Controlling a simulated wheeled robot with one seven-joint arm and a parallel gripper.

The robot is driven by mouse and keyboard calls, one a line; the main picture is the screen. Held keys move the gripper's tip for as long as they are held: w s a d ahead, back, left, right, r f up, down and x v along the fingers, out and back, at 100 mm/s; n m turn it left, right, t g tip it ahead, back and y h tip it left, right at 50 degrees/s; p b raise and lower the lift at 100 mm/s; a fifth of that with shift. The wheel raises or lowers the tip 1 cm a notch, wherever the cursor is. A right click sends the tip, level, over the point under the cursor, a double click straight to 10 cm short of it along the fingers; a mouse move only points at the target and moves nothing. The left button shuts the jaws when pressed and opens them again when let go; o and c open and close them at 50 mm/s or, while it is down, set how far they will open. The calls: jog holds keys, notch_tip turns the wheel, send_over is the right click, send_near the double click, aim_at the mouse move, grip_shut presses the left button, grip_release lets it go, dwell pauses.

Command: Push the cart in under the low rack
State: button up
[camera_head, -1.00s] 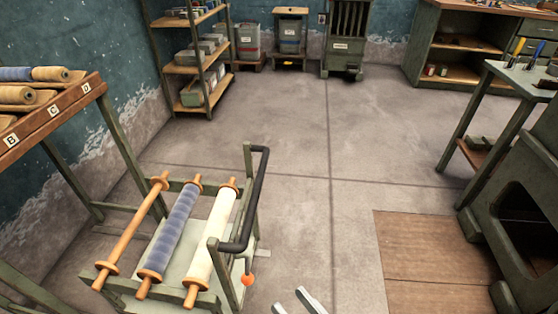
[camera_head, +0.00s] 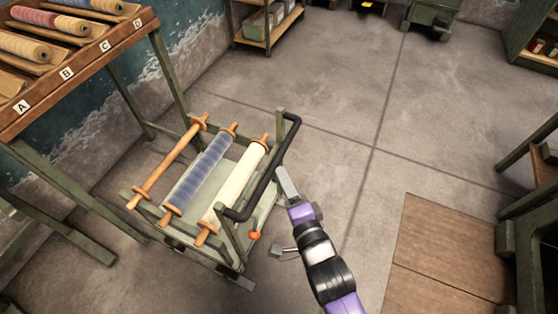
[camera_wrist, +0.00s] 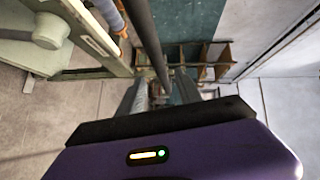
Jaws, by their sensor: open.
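The cart (camera_head: 180,181) is a green frame with a pale deck, carrying three rollers: bare wood, blue and cream. It stands on the floor to the right of the low rack (camera_head: 72,80), outside its legs. The cart's black handle (camera_head: 266,166) is a bar along its right side. My gripper (camera_head: 284,184) is open, its fingertips close beside the handle. In the wrist view the black bar runs up from between my fingers (camera_wrist: 160,90). I cannot tell whether it touches them. An orange knob (camera_head: 254,235) hangs near the handle's front end.
The rack holds spools above labels A to D. Its legs and low crossbars stand left of the cart. A wooden floor panel (camera_head: 440,250) lies to the right, beside a green machine (camera_head: 530,240). A shelf (camera_head: 266,25) stands at the back. The middle floor is clear.

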aim_at(275, 165)
jog(key=x, duration=0.7)
jog(key=shift+s+a+b, duration=0.1)
jog(key=shift+b, duration=0.2)
grip_shut()
dwell(1.1)
